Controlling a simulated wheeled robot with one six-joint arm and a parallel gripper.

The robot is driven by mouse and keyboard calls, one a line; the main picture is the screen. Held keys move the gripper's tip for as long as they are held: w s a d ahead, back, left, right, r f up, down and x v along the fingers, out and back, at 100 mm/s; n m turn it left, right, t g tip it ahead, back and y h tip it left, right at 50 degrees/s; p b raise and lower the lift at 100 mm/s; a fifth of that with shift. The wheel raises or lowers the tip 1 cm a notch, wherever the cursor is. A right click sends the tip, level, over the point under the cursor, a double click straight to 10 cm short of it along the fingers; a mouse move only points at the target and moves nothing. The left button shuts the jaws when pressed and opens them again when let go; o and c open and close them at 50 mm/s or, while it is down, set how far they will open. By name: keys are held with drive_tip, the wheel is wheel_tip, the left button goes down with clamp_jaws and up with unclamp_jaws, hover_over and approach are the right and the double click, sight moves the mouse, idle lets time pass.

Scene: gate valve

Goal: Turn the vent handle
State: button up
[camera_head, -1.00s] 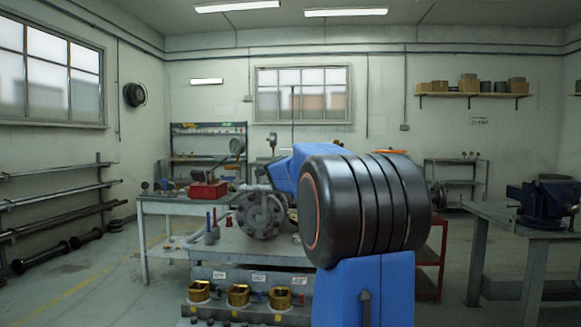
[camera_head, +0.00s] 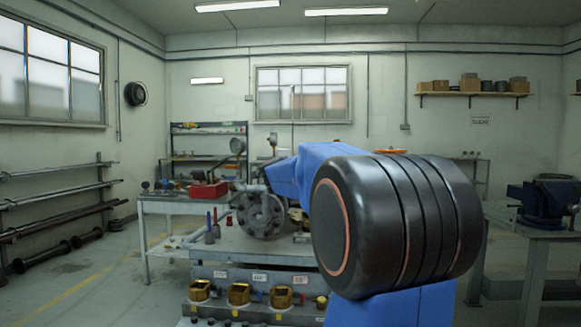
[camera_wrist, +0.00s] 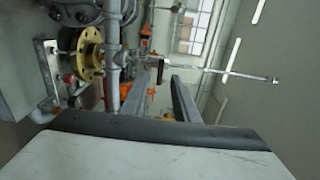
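The gate valve's round grey flange (camera_head: 262,212) stands on the bench in the head view. A thin rod (camera_head: 293,105) rises above it, and a thin rod (camera_wrist: 235,73) runs sideways in the wrist view. I cannot tell for sure which part is the vent handle; a small black-tipped piece (camera_wrist: 151,91) shows near the rod's base, by the fingers. My gripper (camera_wrist: 164,78) has its two grey fingers apart, with a gap between them and no clear grip on anything. In the head view my own arm hides the gripper.
A yellow flange (camera_wrist: 90,57) and grey pipes lie left of the fingers in the wrist view. A red box (camera_head: 208,190) sits on the bench behind the valve. Brass fittings (camera_head: 239,294) stand at the bench's front. A blue vise (camera_head: 545,200) stands at right.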

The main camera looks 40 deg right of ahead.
drive_tip(key=v, duration=1.1)
drive_tip(key=shift+s, duration=0.15)
drive_tip(key=shift+a, duration=0.2)
drive_tip(key=w+a+f+n+t+y, duration=0.1)
drive_tip(key=a+f+n+t+y, duration=0.2)
drive_tip(key=a+n, duration=0.45)
drive_tip(key=a+f+n+t+y, duration=0.1)
drive_tip(key=a+f+n+y, duration=0.3)
drive_tip(key=a, duration=0.6)
drive_tip(key=s+a+f+n+g+y, duration=0.1)
drive_tip(key=s+a+f+n+y, duration=0.15)
drive_tip(key=a+f, duration=0.2)
drive_tip(key=s+a+f+n+g+y, duration=0.1)
drive_tip(key=s+a+f+n+y, duration=0.1)
drive_tip(key=a+f+n+y, duration=0.3)
drive_tip(key=s+a+f+n+g, duration=0.35)
drive_tip(key=s+a+f, duration=0.35)
drive_tip(key=s+f, duration=0.25)
drive_tip(key=s+f+n+g, duration=0.5)
drive_tip(key=s+f, duration=0.8)
drive_tip(key=s, duration=0.2)
drive_tip(key=shift+s+d+h, duration=0.25)
drive_tip(key=shift+d+h, duration=0.1)
drive_tip(key=shift+n, duration=0.25)
